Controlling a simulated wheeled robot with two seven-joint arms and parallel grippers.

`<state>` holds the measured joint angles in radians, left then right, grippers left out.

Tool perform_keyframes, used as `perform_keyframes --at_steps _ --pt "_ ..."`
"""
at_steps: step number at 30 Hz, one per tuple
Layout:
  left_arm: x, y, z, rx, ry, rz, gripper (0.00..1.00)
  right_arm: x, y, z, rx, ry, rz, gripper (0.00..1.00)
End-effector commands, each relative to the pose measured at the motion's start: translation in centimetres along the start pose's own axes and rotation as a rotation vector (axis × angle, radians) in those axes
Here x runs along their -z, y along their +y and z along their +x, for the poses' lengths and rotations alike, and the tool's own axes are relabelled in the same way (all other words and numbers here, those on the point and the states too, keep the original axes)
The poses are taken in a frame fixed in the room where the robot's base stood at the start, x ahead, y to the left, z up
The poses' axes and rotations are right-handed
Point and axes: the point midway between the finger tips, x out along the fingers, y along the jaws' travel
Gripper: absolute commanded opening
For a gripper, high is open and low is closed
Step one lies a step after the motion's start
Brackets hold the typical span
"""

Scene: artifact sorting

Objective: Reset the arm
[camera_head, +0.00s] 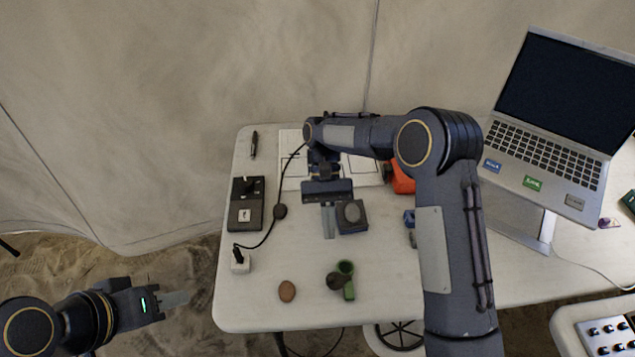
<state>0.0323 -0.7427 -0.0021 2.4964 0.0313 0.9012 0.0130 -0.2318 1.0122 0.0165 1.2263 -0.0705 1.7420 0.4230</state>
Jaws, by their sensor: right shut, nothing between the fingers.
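My right arm reaches over the table from the lower right. Its right gripper (328,224) points down toward the table, with its fingers shut and nothing between them. The fingers are just left of a small dark box (360,226) with a round grey stone (352,212) on or in it; I cannot tell whether they touch the box. My left gripper (178,299) is at the lower left, off the table's left edge, pointing right. Its fingers show as one pale plate, and their opening is unclear.
The white table (310,315) carries a brown stone (287,291), a green item (346,284), a black device (246,203) with a cable, a white block (240,260) and a pen (254,143). An orange item (403,180) is partly hidden by my right arm. A laptop (560,120) stands right.

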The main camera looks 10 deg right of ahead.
Motion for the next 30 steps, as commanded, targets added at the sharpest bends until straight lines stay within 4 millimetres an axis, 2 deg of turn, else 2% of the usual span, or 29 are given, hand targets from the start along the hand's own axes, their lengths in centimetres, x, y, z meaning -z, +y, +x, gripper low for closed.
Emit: perform_keyframes --at_steps 4,7,12,16,20,24,30 --pt "0.0 0.0 -0.1 0.0 0.0 0.0 0.38 -0.7 0.5 -0.6 0.016 0.023 -0.002 0.0" --pt "0.1 0.1 -0.2 0.0 0.0 0.0 0.38 -2.5 2.0 -2.0 0.06 0.086 -0.011 0.0" --pt "0.3 0.2 -0.5 0.0 0.0 0.0 0.38 -7.8 5.7 -4.4 0.173 0.276 -0.035 0.0" --pt "0.4 0.3 -0.7 0.0 0.0 0.0 0.38 -12.0 8.4 -4.9 0.251 0.441 -0.048 0.0" --pt "0.5 0.4 -1.0 0.0 0.0 0.0 0.38 -16.0 10.6 -4.2 0.315 0.609 -0.055 0.0" --pt "0.6 0.6 -1.2 0.0 0.0 0.0 0.38 -19.7 12.2 -2.6 0.368 0.798 -0.053 0.0" --pt "0.8 0.7 -1.5 0.0 0.0 0.0 0.38 -23.1 13.2 0.8 0.409 1.055 -0.039 0.0"
